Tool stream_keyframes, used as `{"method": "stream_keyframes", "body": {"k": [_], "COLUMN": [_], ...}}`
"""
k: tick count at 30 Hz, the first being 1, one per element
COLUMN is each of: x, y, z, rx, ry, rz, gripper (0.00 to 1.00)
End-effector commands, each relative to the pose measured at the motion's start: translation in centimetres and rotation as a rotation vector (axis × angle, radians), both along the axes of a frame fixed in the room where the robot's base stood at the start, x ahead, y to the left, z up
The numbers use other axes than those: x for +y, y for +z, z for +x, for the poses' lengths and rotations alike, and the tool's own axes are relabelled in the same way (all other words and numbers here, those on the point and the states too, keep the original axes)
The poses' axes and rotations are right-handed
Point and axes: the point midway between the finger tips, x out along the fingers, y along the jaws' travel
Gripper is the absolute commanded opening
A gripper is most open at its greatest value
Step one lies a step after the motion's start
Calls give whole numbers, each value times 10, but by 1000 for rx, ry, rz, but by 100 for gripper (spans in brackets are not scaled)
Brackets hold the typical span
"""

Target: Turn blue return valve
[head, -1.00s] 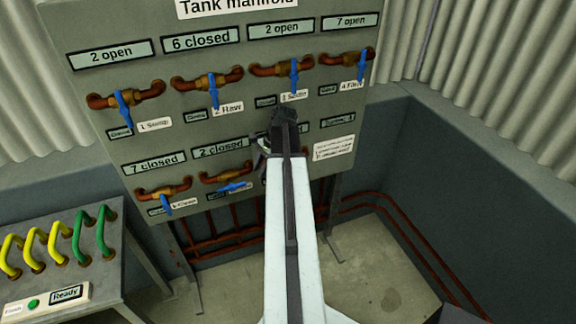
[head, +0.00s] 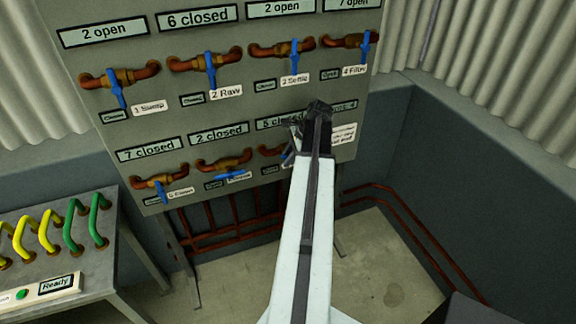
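The tank manifold panel (head: 255,118) carries two rows of brass valves with blue handles. In the top row the handles of valve 1 (head: 117,88), valve 2 (head: 210,70), valve 3 (head: 294,58) and valve 4 (head: 367,45) point mostly up and down. In the lower row the left handle (head: 161,190) hangs down and the second handle (head: 231,175) lies nearly level. A third lower valve (head: 271,151) is mostly hidden by my arm. My gripper (head: 318,110) is in front of the lower right part of the panel. Its fingers are too dark to read. I cannot read which valve is labelled return.
At lower left a sloped console (head: 85,262) holds yellow and green curved hoses, a green button (head: 21,294) and a "Ready" display (head: 57,285). Red-brown pipes run below the panel and along the right wall. The floor (head: 380,265) at the right looks clear.

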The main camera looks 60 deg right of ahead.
Motion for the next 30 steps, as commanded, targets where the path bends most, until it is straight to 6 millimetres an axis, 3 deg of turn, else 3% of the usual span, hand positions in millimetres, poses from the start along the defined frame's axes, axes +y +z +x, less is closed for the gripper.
{"method": "stream_keyframes", "body": {"k": [7,10,14,30], "x": [0,0,-7,5], "y": [-2,-2,-2,-8], "z": [2,1,0,1], "rx": [0,0,0,128], "ry": [0,0,-3,3], "rz": [0,0,0,-172], "gripper": [24,0,0,0]}}
